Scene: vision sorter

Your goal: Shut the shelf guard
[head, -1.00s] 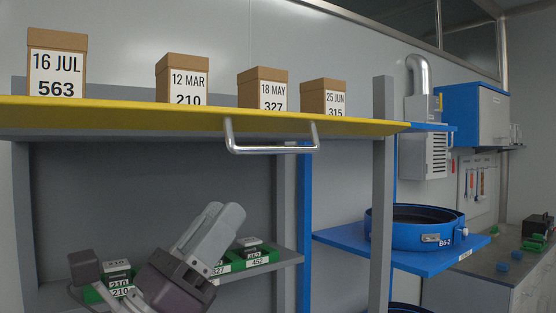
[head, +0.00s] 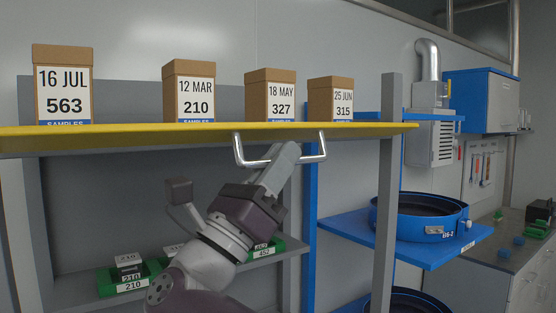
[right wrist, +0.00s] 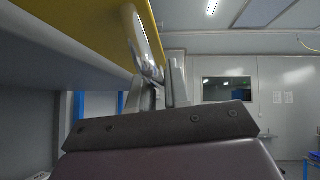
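The shelf guard (head: 120,140) is a yellow panel along the top of the grey shelf frame, seen nearly edge-on. It also shows overhead in the right wrist view (right wrist: 85,30). A silver bar handle (head: 240,150) hangs below its front edge. My right gripper (head: 285,155) reaches up from below, with its fingertips at the handle's lower bar. In the right wrist view the handle (right wrist: 143,45) comes down to the two fingers, which stand close together. Whether they clamp the bar is unclear. My left gripper is not in view.
Several brown sample boxes (head: 63,85) show above the yellow panel. Green trays (head: 125,278) with labelled blocks stand on the shelf below, partly behind my right arm. Right of the grey post (head: 387,200), a blue shelf (head: 345,235) carries a round blue container (head: 400,225).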

